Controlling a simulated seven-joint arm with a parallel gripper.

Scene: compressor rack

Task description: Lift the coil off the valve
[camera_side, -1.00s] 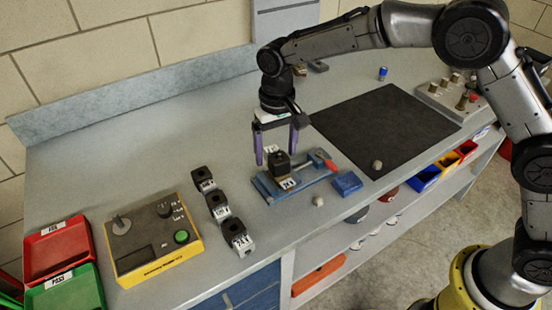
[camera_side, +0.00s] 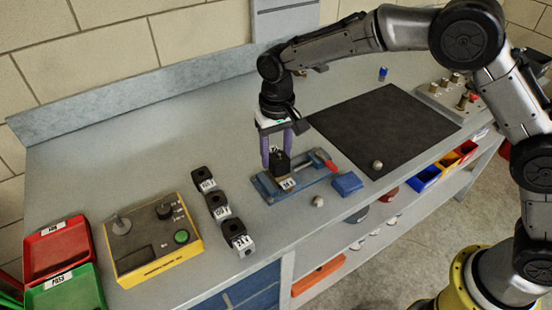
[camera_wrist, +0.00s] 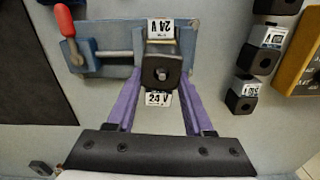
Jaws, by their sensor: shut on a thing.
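The black coil (camera_side: 281,163) sits on the valve in the blue clamp fixture (camera_side: 315,174). It also shows in the wrist view (camera_wrist: 162,72), with white 24 V labels on two sides and a round metal stem end at its centre. The valve body (camera_side: 287,184) is mostly hidden under the coil. My gripper (camera_side: 278,156), with purple fingers, is shut on the coil, one finger on each side of it. In the wrist view the gripper (camera_wrist: 157,88) reaches the coil from below in the picture.
Several spare coils (camera_side: 219,209) stand in a row left of the fixture. A yellow tester (camera_side: 156,240) and red and green bins (camera_side: 57,245) lie further left. A black mat (camera_side: 380,128) is at right.

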